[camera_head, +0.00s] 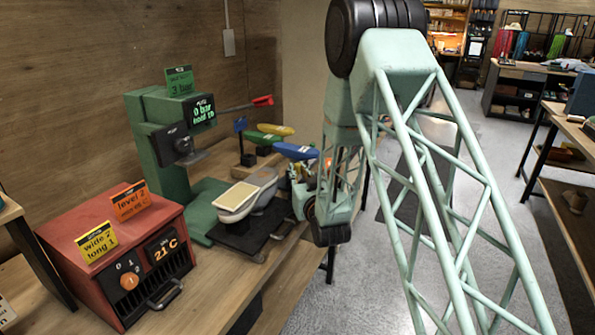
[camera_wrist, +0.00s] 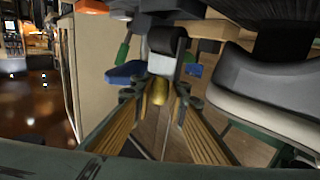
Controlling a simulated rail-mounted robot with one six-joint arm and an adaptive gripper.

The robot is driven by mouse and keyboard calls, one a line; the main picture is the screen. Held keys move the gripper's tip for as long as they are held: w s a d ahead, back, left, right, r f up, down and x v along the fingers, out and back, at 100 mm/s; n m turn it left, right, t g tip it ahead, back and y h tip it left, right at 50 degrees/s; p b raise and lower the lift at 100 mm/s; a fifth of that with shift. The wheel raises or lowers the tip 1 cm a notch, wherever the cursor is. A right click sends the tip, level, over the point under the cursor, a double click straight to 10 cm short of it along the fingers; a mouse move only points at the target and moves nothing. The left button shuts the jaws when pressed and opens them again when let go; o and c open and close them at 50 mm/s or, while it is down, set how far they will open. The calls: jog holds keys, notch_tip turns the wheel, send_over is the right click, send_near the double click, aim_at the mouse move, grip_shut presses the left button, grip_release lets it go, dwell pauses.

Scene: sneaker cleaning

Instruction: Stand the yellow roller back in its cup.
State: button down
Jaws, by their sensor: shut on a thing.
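My gripper (camera_head: 299,182) is over the bench's right edge in the head view, just right of the sneaker on its black stand. In the wrist view my gripper (camera_wrist: 157,94) has a gold-yellow rounded piece, the yellow roller (camera_wrist: 157,91), between its fingertips. Only a short part of the roller shows. A pale grey block (camera_wrist: 162,66) with a dark top is just beyond it; I cannot tell whether they are joined. No cup can be made out clearly; the area behind my gripper is crowded and partly hidden.
The pale sneaker (camera_head: 240,197) is close left of my gripper. A green press (camera_head: 160,160) and red control box (camera_head: 115,250) stand farther left. Yellow (camera_head: 262,138) and blue (camera_head: 296,151) long shapes lie behind. Open floor (camera_head: 345,285) is right of the bench.

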jog(key=shift+f, duration=2.55)
dwell(1.4)
jog(key=c, duration=2.5)
grip_release()
jog(key=shift+s, duration=0.1)
jog(key=v, duration=1)
jog(key=shift+s+d, duration=0.15)
jog(key=shift+s, duration=0.05)
jog(key=shift+s+d, duration=0.2)
jog(key=shift+s, duration=0.45)
jog(key=shift+r, duration=0.1)
